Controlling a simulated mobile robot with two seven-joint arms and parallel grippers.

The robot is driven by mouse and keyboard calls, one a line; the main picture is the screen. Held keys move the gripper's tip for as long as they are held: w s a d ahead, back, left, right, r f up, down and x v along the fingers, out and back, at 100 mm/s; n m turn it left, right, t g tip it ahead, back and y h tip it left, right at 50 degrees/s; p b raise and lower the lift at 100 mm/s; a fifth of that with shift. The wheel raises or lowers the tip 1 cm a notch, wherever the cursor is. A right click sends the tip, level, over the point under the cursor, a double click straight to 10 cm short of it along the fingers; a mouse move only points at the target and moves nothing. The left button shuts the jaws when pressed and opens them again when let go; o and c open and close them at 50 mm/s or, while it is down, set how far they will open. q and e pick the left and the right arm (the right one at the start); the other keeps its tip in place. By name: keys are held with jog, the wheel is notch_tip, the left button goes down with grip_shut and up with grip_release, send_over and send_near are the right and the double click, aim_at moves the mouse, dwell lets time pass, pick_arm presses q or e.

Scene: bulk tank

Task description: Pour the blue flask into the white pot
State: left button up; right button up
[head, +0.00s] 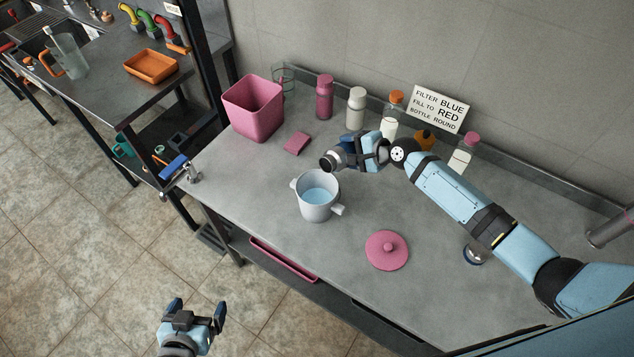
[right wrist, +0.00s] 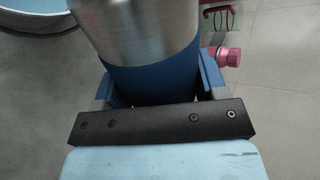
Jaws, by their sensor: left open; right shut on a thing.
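The white pot (head: 318,208) stands on the grey bench, with light blue liquid (head: 320,195) inside. Its rim also shows at the top left of the right wrist view (right wrist: 48,30). My right gripper (head: 362,153) is shut on the blue flask, a steel vessel with a blue band (right wrist: 150,78). The flask's steel end (head: 333,160) points left in the head view, tilted well over, behind and above the pot's rim. I cannot see any stream from it. My left gripper (head: 197,309) is open and empty over the floor, left of the bench.
A pink lid (head: 387,252) lies right of the pot. A pink bin (head: 253,108) and pink sponge (head: 297,143) are behind it. Several bottles (head: 356,108) and a sign (head: 440,108) line the back wall. A tap (head: 193,175) is at the left edge.

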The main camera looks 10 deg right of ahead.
aim_at(348, 145)
jog(key=shift+s+a+r+p, duration=0.2)
jog(key=shift+r+p, duration=0.25)
jog(key=shift+p, duration=0.5)
jog(key=shift+a+r+n+p, duration=0.2)
jog(key=shift+n+p, duration=0.1)
jog(key=shift+p, duration=0.4)
jog(key=shift+f+t+h, duration=0.1)
jog(key=shift+t+h, duration=0.2)
jog(key=shift+s+n+h, duration=0.1)
jog(key=shift+n+h, duration=0.4)
jog(key=shift+a+r+n+t+h, duration=0.15)
jog(key=shift+r+n+t+h, duration=0.15)
jog(key=shift+r, duration=0.1)
jog(key=shift+s+a+r, duration=0.1)
jog(key=shift+r, duration=0.25)
dwell(0.3)
jog(key=shift+s+a+r+n+t+h, duration=0.1)
jog(key=shift+a+r+n+t+h, duration=0.05)
jog(key=shift+r+n+t+h, duration=0.3)
dwell(0.5)
